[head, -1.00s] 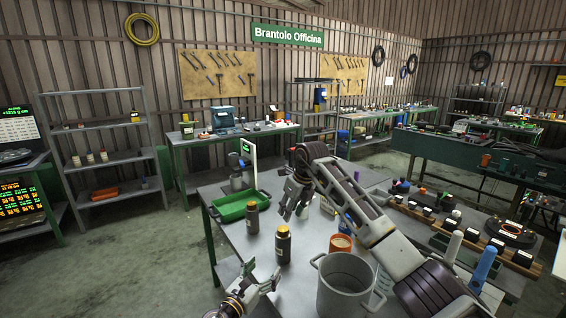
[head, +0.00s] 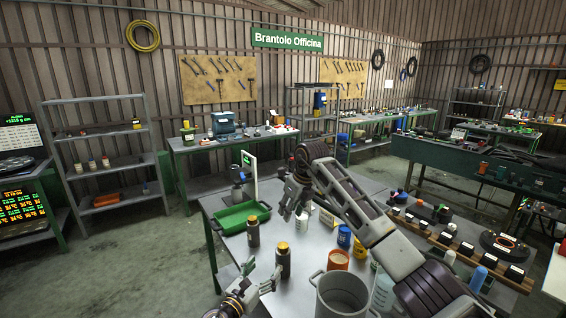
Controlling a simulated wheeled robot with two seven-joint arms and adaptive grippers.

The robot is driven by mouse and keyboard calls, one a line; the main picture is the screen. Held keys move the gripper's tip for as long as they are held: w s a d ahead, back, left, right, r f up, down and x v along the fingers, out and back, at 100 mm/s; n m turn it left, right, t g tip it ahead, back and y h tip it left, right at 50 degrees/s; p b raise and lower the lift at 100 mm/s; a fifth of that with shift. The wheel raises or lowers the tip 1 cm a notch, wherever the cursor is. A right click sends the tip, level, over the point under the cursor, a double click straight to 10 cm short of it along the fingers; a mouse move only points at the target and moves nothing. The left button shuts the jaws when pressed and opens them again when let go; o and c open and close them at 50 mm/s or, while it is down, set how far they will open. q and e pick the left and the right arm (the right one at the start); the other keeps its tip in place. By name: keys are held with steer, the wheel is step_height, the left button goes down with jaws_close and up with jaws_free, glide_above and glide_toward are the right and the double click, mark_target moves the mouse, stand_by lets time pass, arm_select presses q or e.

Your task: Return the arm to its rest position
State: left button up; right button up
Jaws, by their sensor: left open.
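My left gripper (head: 264,270) is low in the head view, open and empty. It is close to a dark bottle with a yellow cap (head: 283,262); I cannot tell whether they touch. My right arm (head: 360,215) reaches across the table from the lower right. Its gripper (head: 292,215) points down over the table, near a second dark bottle (head: 253,233). I see nothing clearly held in the right gripper, and its finger gap is too small to judge.
The grey table (head: 235,258) holds a green tray (head: 243,216), a large grey pot (head: 342,296), an orange tub (head: 338,260) and a blue can (head: 344,236). A wooden rack (head: 460,243) with several dark parts is at right. Open floor (head: 130,260) lies at left.

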steer(key=shift+r+p, duration=0.7)
steer(key=shift+r, duration=0.15)
steer(key=shift+r+p, duration=0.4)
steer(key=shift+r, duration=0.05)
